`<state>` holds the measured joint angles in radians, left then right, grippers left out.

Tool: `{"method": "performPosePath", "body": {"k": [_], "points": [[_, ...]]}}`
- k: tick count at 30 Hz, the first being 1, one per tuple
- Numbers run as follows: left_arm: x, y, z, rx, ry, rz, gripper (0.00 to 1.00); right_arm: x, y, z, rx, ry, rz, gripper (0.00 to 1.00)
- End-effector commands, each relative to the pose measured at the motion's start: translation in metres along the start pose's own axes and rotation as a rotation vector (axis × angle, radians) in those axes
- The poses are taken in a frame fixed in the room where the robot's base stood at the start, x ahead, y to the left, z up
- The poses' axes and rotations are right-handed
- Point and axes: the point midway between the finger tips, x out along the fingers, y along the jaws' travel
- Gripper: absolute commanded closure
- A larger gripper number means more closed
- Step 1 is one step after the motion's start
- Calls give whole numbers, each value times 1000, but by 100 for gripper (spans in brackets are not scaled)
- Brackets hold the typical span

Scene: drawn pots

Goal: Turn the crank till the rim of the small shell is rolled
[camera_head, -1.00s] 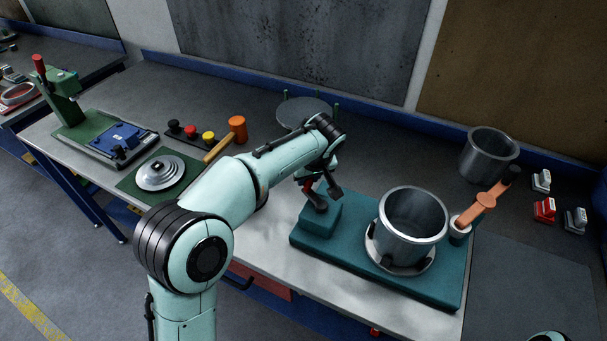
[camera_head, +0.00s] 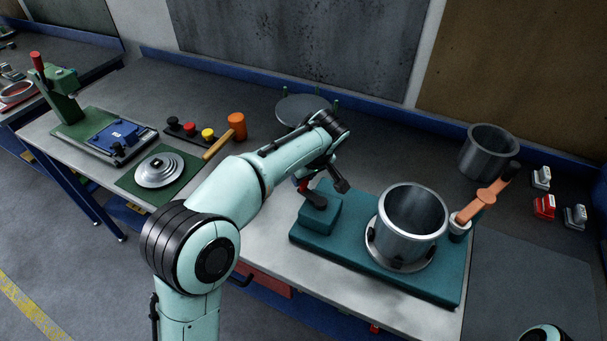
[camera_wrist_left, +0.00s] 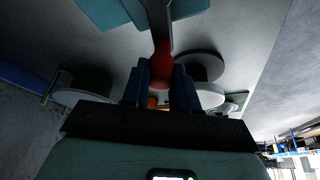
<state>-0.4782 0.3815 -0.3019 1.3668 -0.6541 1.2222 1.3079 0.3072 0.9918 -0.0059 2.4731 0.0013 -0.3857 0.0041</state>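A grey metal shell (camera_head: 412,222) stands upright on a round chuck (camera_head: 375,250) on the teal machine base (camera_head: 440,288). Its rim shows as a pale edge; I cannot tell how far it is rolled. An orange lever (camera_head: 487,197) with a black grip stands at the shell's right. On the teal box (camera_head: 320,219) at the left is the crank, with a dark arm (camera_head: 316,199) and red handle (camera_head: 303,185). In the left wrist view, the red handle (camera_wrist_left: 161,65) is between the fingers of my left gripper (camera_wrist_left: 160,88), which look closed on it. My right gripper is out of view.
A second grey shell (camera_head: 488,152) stands behind the machine. Small red and grey blocks (camera_head: 544,207) lie at the right. A mallet (camera_head: 236,127), coloured knobs (camera_head: 190,129), stepped discs (camera_head: 160,171) and a green press (camera_head: 62,92) are at the left. A grey mat (camera_head: 530,285) lies clear.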

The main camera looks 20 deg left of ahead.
Motion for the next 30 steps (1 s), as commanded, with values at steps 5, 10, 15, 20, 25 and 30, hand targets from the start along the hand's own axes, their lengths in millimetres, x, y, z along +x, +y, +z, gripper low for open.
{"method": "performPosePath", "body": {"k": [5, 10, 15, 20, 25, 30], "points": [[0, 0, 1, 1, -3, 0, 46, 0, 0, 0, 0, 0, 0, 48], [0, 0, 1, 1, -2, 0, 46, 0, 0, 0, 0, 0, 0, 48], [-11, 1, 0, 1, -1, 3, 46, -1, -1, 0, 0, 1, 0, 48], [-42, 1, 0, 1, 0, 7, 46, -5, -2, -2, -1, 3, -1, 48], [-82, 1, 0, 1, 0, 6, 46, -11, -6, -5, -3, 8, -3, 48], [-114, 1, 0, 1, -1, 5, 46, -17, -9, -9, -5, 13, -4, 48]]}}
